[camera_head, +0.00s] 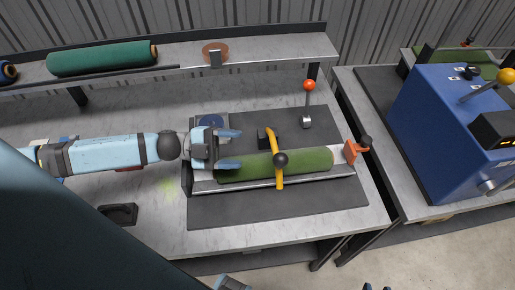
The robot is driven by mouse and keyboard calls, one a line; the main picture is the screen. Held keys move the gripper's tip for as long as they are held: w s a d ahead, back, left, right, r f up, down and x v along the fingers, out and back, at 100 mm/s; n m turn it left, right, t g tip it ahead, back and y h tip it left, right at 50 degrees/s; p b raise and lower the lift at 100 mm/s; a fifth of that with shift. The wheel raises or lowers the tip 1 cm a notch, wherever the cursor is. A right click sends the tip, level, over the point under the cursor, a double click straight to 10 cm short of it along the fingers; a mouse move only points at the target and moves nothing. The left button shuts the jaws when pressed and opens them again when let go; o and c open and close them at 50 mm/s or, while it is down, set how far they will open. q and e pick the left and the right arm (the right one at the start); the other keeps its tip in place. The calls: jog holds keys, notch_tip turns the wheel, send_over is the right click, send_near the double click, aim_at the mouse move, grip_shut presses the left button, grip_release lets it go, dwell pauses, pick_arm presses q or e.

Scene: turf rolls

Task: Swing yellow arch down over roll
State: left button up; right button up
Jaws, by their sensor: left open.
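The green turf roll (312,161) lies lengthwise in a metal cradle (235,186) on a dark mat. The yellow arch (279,178) crosses over the roll near its middle, with a black knob (280,160) on it. It looks lowered across the roll; whether it is latched cannot be told. My left gripper (238,148) is open at the roll's left end, left of the arch and apart from it. One finger overlaps the roll's end in the picture; contact is unclear. Small dark tips at the bottom edge may belong to my right gripper, mostly out of frame.
A red-knobbed lever (309,88) stands behind the cradle, and an orange bracket (351,152) is at its right end. A blue machine (435,125) stands on the right table. A darker green roll (103,58) lies on the back shelf. The mat's front strip is clear.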

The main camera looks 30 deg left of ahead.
pick_arm(q)
jog(key=shift+v, duration=1.75)
jog(key=shift+d, duration=0.1)
